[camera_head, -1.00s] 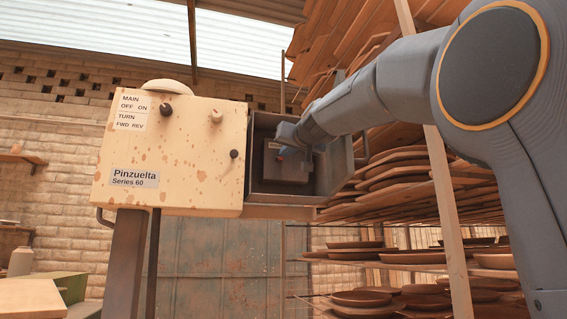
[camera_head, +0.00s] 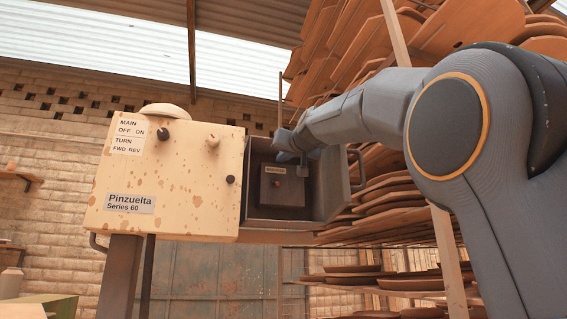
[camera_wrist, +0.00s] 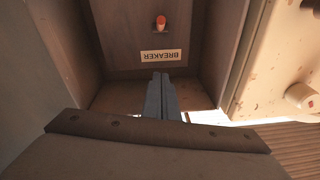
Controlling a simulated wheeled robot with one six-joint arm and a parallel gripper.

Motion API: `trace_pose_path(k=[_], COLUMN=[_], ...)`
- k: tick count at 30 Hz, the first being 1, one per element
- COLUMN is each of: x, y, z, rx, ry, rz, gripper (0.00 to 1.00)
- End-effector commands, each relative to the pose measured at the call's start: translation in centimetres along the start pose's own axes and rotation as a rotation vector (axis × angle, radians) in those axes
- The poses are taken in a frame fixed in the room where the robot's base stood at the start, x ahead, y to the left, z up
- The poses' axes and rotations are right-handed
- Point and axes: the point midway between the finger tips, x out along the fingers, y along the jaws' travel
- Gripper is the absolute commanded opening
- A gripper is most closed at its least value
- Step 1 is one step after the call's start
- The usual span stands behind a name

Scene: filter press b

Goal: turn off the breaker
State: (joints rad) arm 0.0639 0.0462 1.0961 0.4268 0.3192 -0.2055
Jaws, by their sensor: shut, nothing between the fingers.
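The breaker (camera_head: 283,188) is a dark panel inside an open grey box, with a BREAKER label on its upper part in the head view. A small red-tipped lever (camera_head: 276,184) sits below the label. The wrist view is upside down and shows the lever (camera_wrist: 160,23) on the far side of the BREAKER label (camera_wrist: 161,56). I cannot tell whether the lever is on or off. My gripper (camera_wrist: 162,78) is shut and empty, with its tips near the label edge, apart from the lever in the picture. In the head view my gripper (camera_head: 301,160) is partly hidden at the box's upper opening.
A cream control cabinet (camera_head: 165,185) with knobs joins the box on its left. The grey box walls (camera_head: 333,190) surround the breaker closely. A lip with bolts (camera_wrist: 150,130) crosses the wrist view. Racks of clay pieces (camera_head: 400,190) stand at the right.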

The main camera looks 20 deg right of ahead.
Motion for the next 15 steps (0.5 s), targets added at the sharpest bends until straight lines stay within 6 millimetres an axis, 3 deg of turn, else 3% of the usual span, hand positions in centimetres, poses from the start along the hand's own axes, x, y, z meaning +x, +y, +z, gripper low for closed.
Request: trace_pose_path(k=[1, 6, 15], x=[0.1, 0.4, 0.5], y=[-0.2, -0.6, -0.7], z=[-1.1, -2.9, -3.5], rx=[-0.001, -0.001, 0.0], ry=[0.0, 0.0, -0.001], rz=[0.0, 0.0, 0.0], gripper=[0.0, 0.0, 0.0])
